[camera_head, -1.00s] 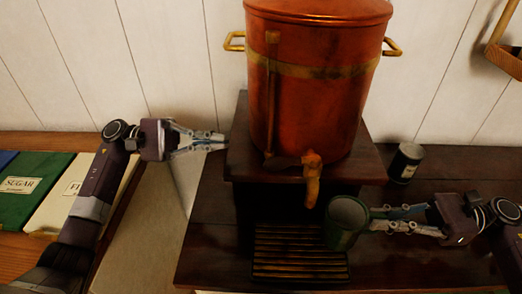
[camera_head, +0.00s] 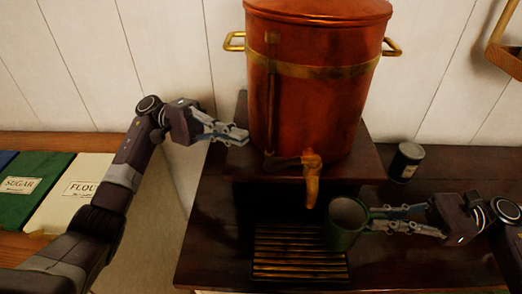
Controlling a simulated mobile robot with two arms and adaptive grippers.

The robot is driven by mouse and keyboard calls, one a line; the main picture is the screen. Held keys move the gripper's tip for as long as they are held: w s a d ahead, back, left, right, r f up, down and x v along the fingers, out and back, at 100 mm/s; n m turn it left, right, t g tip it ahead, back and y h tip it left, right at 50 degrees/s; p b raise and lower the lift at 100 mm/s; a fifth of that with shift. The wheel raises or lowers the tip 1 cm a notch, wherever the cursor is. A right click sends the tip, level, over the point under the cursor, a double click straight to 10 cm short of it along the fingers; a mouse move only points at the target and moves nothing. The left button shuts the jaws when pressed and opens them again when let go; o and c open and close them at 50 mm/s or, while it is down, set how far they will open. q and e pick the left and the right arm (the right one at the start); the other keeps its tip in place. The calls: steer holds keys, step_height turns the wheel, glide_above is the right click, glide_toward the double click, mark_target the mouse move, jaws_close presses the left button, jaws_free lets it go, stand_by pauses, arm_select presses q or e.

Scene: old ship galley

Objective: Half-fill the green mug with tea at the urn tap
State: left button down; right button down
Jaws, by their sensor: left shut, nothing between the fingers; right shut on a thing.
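The copper urn (camera_head: 345,110) stands on a dark wooden stand, with a brass tap (camera_head: 312,180) at its lower front. The green mug (camera_head: 343,237) is upright, just right of and below the tap spout, over the right side of the slatted drip tray (camera_head: 285,250). My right gripper (camera_head: 371,219) is shut on the mug from the right. The mug's inside looks pale, and I cannot tell whether it holds any tea. My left gripper (camera_head: 245,137) is shut and empty, close to the urn's left side, above the stand's left edge.
A dark labelled tin (camera_head: 406,162) stands right of the urn. A wooden frame (camera_head: 505,50) hangs at the upper right. The dark counter's front right is clear.

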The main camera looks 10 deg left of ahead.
arm_select(q)
steer(key=x, duration=0.5)
steer(key=shift+s+d, duration=0.1)
steer(key=shift+d, duration=0.05)
steer(key=shift+s+d+r, duration=0.15)
steer(key=shift+s+d, duration=0.1)
steer(key=shift+s, duration=0.3)
steer(key=shift+s+d+r, duration=0.15)
steer(key=shift+s+d, duration=0.1)
steer(key=shift+s, duration=0.3)
steer(key=shift+s+d+r, duration=0.15)
steer(key=shift+s+d, duration=0.15)
steer(key=shift+s, duration=0.25)
steer(key=shift+s+f+t, duration=0.1)
steer(key=shift+f+t, duration=0.05)
steer(key=shift+t, duration=0.25)
steer(key=shift+s+n+t, duration=0.15)
steer(key=shift+n+t, duration=0.45)
